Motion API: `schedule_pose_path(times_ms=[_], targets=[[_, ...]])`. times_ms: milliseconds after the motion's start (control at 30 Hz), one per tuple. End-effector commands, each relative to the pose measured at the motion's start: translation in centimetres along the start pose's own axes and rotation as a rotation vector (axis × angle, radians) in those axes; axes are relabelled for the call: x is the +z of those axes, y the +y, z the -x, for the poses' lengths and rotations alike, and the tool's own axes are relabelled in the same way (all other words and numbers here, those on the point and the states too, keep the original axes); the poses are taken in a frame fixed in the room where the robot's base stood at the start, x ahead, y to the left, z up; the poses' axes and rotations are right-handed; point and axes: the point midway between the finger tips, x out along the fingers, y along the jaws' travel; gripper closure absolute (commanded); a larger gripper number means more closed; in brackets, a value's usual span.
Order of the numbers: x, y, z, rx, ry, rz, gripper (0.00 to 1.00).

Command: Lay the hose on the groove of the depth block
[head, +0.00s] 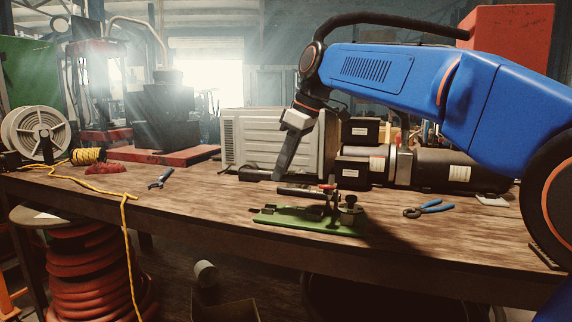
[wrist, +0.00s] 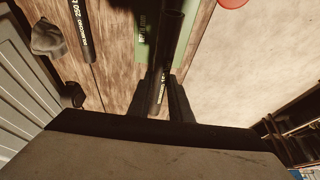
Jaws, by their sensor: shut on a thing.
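My gripper (head: 281,176) points down over the workbench and is shut on a black hose (head: 299,192). The hose lies roughly level above the green depth block (head: 283,216), its right end near a red-topped part. In the wrist view the hose (wrist: 171,35) runs between the two fingers (wrist: 163,100) and away over the green base (wrist: 147,45). The groove is hidden, so I cannot tell whether the hose touches it.
Another black hose with white lettering (wrist: 81,28) lies beside the block. A grey ribbed box (head: 265,140) and black machine (head: 445,167) stand behind.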

Motion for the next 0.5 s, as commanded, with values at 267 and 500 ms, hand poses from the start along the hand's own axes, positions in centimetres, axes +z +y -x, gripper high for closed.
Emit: schedule_pose_path(times_ms=[267,500], targets=[[0.9,-0.1,-2.0,-0.001,-0.001,0.000,1.00],[1.6,-0.1,-3.8,0.000,0.000,0.000,1.00]])
